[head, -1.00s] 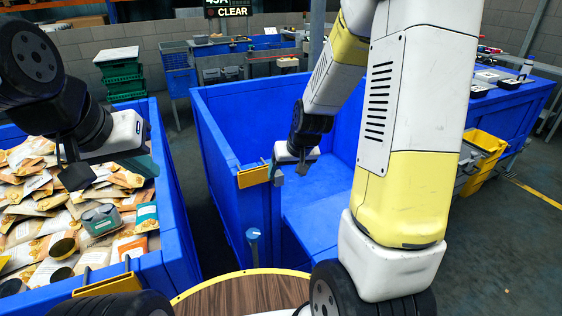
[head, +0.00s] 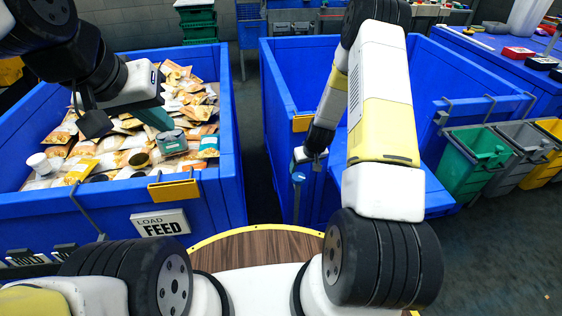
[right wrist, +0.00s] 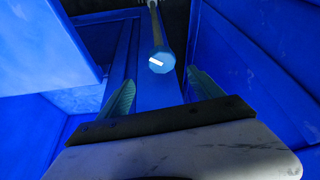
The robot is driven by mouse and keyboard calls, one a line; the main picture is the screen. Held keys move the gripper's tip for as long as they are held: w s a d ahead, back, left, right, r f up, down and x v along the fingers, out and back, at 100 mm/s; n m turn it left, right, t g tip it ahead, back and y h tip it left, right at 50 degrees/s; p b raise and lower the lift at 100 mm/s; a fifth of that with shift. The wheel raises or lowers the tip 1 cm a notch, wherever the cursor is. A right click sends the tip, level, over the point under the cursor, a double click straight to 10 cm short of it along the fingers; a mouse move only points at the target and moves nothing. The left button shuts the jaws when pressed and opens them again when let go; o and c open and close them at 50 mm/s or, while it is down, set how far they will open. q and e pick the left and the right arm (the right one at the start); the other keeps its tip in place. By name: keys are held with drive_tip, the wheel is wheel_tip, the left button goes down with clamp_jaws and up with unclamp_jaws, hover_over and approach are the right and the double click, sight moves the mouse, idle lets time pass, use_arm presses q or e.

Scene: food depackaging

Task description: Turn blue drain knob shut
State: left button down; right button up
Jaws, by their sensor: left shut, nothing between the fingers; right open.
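The blue drain knob (head: 298,177) is a small round cap on a grey stem at the near left corner of the empty blue bin (head: 283,103). In the right wrist view the knob (right wrist: 161,61) has a white mark on its face and shows ahead, between the two teal fingers. My right gripper (head: 313,163) is open and empty, close to the knob with no visible contact; its fingers (right wrist: 162,88) are spread apart. My left gripper (head: 153,115) is shut and empty above the left bin, far from the knob.
The left blue bin (head: 228,130) holds many food pouches and cans, with a LOAD FEED sign (head: 160,222) in front. Green (head: 478,160) and grey (head: 525,150) bins stand at right.

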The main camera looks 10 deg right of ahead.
sight(299, 177)
drive_tip(key=x, duration=0.8)
drive_tip(key=shift+s+a+f, duration=0.1)
drive_tip(key=shift+a+f, duration=0.2)
drive_tip(key=shift+f, duration=0.15)
drive_tip(key=shift+c, duration=0.5)
drive_tip(key=c, duration=1.3)
